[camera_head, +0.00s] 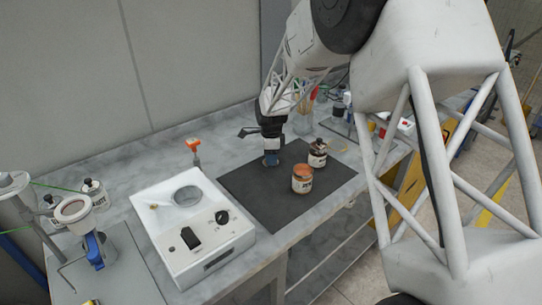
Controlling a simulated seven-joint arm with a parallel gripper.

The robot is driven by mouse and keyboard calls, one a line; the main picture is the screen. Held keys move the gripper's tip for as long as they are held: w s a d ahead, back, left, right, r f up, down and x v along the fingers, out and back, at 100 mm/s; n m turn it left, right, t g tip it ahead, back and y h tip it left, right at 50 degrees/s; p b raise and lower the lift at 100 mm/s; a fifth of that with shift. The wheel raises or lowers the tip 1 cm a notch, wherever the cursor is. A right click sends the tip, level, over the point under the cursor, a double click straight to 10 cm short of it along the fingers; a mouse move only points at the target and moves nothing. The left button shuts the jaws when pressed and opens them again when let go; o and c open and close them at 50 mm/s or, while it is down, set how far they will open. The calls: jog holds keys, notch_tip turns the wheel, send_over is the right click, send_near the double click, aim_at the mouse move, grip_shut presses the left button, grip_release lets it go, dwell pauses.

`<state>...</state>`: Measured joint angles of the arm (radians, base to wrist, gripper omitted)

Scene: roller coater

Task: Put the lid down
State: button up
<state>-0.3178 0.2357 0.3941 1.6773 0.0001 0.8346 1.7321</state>
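My gripper (271,160) points down low over the back of the dark mat (250,186). I cannot tell whether this is the lid, or whether the fingers are open or shut. A jar with a white and blue label and an orange-brown top (302,180) stands upright on the mat, to the right and nearer the camera. I cannot tell whether its top is a lid or its contents.
A white machine with a round opening, knob and black switch (193,226) stands left of the mat. White bottles (94,192) and a stand are farther left. A container of tools (304,118) is behind. The mat's front left is clear.

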jog(key=shift+o, duration=0.3)
jog(key=shift+r, duration=0.1)
notch_tip(320, 180, up, 12)
dwell(0.7)
dwell(0.5)
jog(key=shift+r, duration=0.1)
jog(key=s+d+r+n+t, duration=0.1)
jog(key=s+d+r+n, duration=0.4)
jog(key=s+d, duration=0.5)
jog(key=s+d+r+n, duration=0.3)
jog(key=s+d+r, duration=0.35)
jog(key=s, duration=0.65)
jog(key=s+d+f+n, duration=0.2)
jog(key=s+d+n, duration=0.2)
jog(key=s, duration=0.8)
jog(key=s+d+f+n+t, duration=0.1)
jog(key=s+d+n, duration=0.3)
jog(key=s, duration=0.8)
jog(key=shift+s+d+f+t, duration=0.3)
jog(key=shift+s+d+f, duration=0.05)
jog(key=shift+d, duration=0.3)
